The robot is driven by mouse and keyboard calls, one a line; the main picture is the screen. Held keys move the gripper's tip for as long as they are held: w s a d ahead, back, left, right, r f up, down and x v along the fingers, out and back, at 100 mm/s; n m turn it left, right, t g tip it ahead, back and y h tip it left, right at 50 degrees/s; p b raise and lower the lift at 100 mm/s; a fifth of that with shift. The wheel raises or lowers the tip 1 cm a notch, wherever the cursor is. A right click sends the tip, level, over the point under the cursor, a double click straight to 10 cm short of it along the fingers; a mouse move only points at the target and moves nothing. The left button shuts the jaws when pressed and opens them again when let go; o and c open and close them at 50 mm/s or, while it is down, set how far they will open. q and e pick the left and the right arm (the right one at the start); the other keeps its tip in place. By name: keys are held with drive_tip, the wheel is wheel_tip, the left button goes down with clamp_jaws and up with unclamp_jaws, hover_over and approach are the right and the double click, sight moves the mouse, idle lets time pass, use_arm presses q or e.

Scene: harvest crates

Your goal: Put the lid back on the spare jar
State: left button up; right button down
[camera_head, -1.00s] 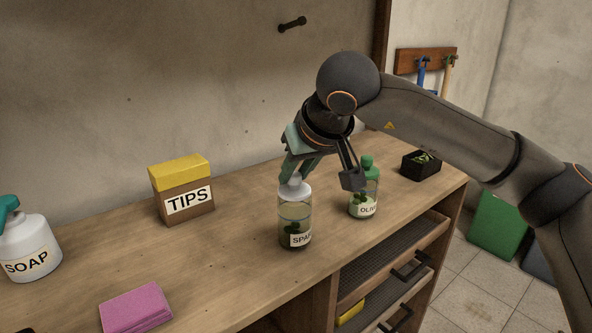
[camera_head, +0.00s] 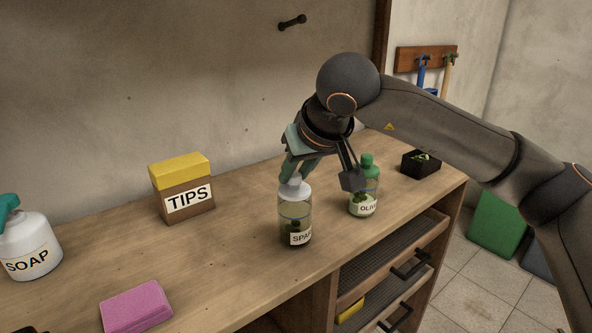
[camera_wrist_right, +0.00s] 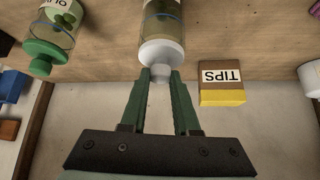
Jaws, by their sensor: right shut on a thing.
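The spare jar (camera_head: 295,225), clear with dark green contents and a label partly reading "SPA", stands upright on the wooden counter. Its white lid (camera_head: 295,191) sits at the jar's mouth; whether it is fully seated I cannot tell. My right gripper (camera_head: 293,178) is above the jar, shut on the lid's knob. In the right wrist view the green fingers (camera_wrist_right: 160,76) close on the knob of the white lid (camera_wrist_right: 161,52), with the jar (camera_wrist_right: 163,22) beyond it. My left gripper is not in view.
The olive jar (camera_head: 363,196) with a green lid stands close to the right. A tips box (camera_head: 186,203), a soap bottle (camera_head: 30,252) and a pink block (camera_head: 136,308) are to the left. A black box (camera_head: 421,168) is at the back right. Open drawers (camera_head: 390,262) jut out below.

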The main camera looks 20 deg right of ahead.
drive_tip(key=c, duration=0.6)
unclamp_jaws()
drive_tip(key=shift+o, duration=0.5)
drive_tip(key=o, duration=0.4)
drive_tip(key=shift+r, duration=0.1)
